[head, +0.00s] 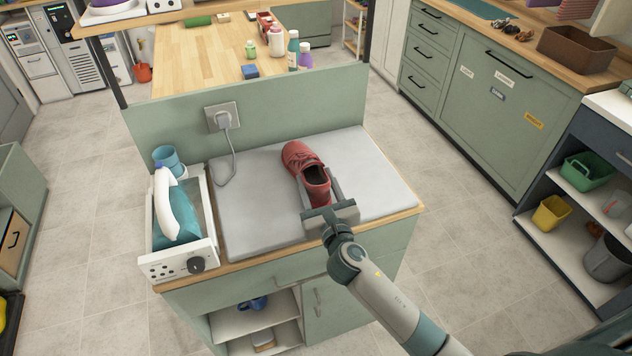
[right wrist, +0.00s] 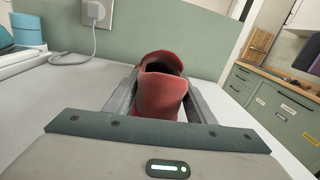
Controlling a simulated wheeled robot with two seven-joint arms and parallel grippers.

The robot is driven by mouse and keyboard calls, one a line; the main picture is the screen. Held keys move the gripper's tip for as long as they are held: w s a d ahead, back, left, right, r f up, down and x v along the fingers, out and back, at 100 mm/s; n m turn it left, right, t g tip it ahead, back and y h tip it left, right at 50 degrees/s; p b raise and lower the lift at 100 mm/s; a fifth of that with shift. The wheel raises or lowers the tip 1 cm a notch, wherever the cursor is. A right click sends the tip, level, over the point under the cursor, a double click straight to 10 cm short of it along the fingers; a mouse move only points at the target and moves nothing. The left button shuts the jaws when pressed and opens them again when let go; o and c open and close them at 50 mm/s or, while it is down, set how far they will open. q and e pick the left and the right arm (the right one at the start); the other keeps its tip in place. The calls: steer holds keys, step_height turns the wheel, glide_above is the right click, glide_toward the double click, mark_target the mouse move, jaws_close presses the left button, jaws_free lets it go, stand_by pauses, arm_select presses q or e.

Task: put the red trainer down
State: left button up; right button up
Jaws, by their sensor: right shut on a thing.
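The red trainer (head: 301,161) is over the light grey pad (head: 245,211) on the green cabinet, its toe pointing away from me and its heel towards my right gripper (head: 318,188). My right gripper is shut on the trainer, a finger on each side of the heel. In the right wrist view the trainer (right wrist: 160,92) sits between the two fingers, heel nearest the camera. It is low over the pad; I cannot tell whether its sole touches. My left gripper is not in view.
A steam iron (head: 172,215) on its white station stands left of the pad, beside a blue cup (head: 168,158). A wall plug (head: 222,118) and its cord are on the green panel behind. The pad's left part and right end are clear.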

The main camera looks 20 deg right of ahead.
steer(key=o, duration=1.2)
steer(key=s, duration=0.4)
steer(key=s+b, duration=0.1)
steer(key=s, duration=0.3)
steer(key=s+b, duration=0.1)
steer(key=s, duration=0.3)
steer(key=shift+a, duration=0.25)
